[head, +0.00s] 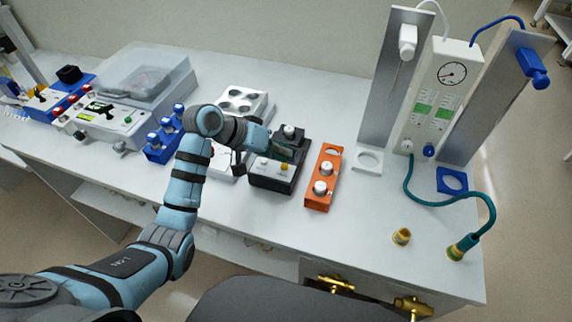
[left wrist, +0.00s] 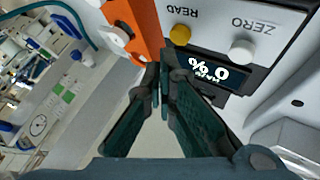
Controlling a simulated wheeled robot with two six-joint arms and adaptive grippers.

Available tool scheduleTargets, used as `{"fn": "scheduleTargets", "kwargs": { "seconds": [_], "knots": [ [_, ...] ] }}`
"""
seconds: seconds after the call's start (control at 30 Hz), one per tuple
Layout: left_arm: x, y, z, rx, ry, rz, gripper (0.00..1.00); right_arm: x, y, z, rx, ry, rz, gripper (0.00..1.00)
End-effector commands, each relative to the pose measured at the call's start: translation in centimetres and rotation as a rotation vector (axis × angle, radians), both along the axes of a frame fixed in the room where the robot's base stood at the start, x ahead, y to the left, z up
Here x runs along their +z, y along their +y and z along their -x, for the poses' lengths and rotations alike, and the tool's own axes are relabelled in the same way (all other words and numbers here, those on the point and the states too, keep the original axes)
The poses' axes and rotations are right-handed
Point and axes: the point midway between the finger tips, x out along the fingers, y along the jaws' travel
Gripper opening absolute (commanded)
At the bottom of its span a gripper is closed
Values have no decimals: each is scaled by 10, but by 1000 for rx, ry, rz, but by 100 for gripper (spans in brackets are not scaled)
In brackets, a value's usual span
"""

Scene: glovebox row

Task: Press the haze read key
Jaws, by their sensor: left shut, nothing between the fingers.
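The haze meter (head: 270,177) is a dark unit with a white front panel, in the middle of the bench. Its yellow READ key (left wrist: 180,34) and white ZERO key (left wrist: 241,52) show in the left wrist view. Its display (left wrist: 215,72) reads 0 % haze. The yellow key also shows in the head view (head: 284,166). My left gripper (head: 284,151) is shut and empty, over the meter. In the left wrist view its fingertips (left wrist: 160,78) appear close to the yellow key but apart from it in the picture. My right gripper is out of view.
An orange holder (head: 323,178) with white-topped items stands right of the meter. A white rack (head: 240,100) and a blue rack (head: 160,150) stand to its left. A flowmeter panel (head: 432,95) with a hose rises at the right. The bench front right of the orange holder is mostly clear.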

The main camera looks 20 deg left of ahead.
Motion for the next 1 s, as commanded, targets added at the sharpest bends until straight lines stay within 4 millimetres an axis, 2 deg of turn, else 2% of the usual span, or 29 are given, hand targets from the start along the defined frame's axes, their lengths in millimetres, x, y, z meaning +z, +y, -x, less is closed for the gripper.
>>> {"fn": "scheduleTargets", "kwargs": {
  "seconds": [1.0],
  "knots": [
    [-9,0,0,0,0,0,0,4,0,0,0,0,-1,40]
  ]
}}
